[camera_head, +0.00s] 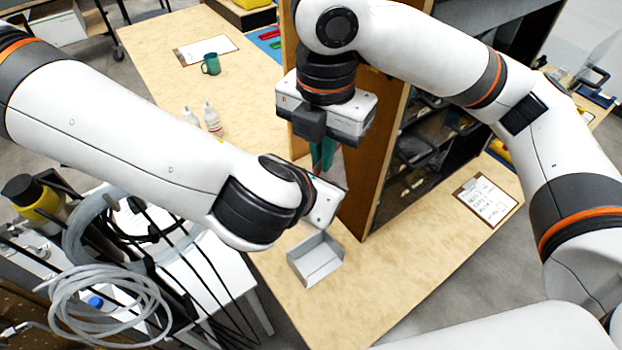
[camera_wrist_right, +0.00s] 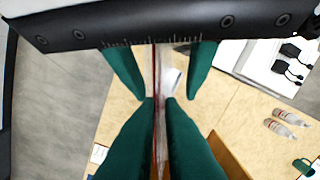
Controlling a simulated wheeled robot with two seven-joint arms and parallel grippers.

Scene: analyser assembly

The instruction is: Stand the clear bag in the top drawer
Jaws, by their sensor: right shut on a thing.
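My right gripper (camera_head: 322,160) has teal fingers that point down beside the wooden side of the cabinet (camera_head: 375,160). In the right wrist view its fingers (camera_wrist_right: 158,105) are shut on the clear bag (camera_wrist_right: 156,72), a thin sheet seen nearly edge-on with a reddish line. The bag hardly shows in the head view. My left gripper (camera_head: 325,205) is just below and in front of the right one; its fingers are hidden. A grey open-topped box (camera_head: 318,262) sits on the table under it. The cabinet's dark drawers (camera_head: 415,150) face right, partly behind my right arm; I cannot tell which is the top one.
Two white bottles (camera_head: 212,118), a green mug (camera_head: 211,64) and a clipboard (camera_head: 207,50) are on the wooden table (camera_head: 150,60) at left. Another clipboard (camera_head: 487,199) lies at right. Coiled hoses (camera_head: 105,300) crowd the lower left.

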